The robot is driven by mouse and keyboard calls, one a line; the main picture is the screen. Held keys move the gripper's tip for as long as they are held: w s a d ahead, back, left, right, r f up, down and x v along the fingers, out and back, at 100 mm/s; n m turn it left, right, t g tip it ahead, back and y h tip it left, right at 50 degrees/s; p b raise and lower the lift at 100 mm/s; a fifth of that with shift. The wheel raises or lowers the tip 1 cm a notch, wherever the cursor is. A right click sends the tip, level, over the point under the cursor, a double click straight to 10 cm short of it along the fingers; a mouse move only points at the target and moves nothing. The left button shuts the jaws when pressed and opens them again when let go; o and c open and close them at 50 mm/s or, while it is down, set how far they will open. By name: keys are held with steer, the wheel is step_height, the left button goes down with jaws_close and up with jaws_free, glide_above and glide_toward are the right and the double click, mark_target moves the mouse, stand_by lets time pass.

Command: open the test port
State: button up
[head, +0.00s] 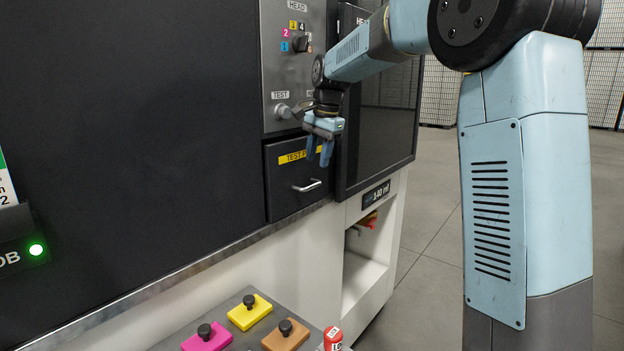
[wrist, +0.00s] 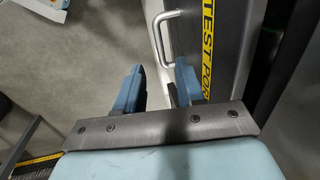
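The test port is a dark drawer-like panel (head: 285,203) under the control panel, with a yellow label that reads "TEST P..." and a silver bar handle (head: 307,186). It looks closed. The handle (wrist: 164,38) and the yellow label (wrist: 207,45) also show in the wrist view. My gripper (head: 319,158) hangs with its fingers down in front of the panel's upper right, above the handle. In the wrist view its two blue fingers (wrist: 155,90) are apart with nothing between them. The handle lies beyond the fingertips, not touched.
Above the panel are a TEST knob (head: 283,111) and a HEAD selector (head: 301,43). A dark screen (head: 385,120) stands to the right. Below is a tray with yellow (head: 250,313), magenta and brown blocks with black knobs. Floor is clear at right.

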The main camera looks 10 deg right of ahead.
mark_target(314, 186)
steer(key=f, duration=0.4)
steer(key=w+a+f, duration=0.1)
steer(key=f, duration=0.2)
steer(key=shift+c, duration=0.5)
jaws_close()
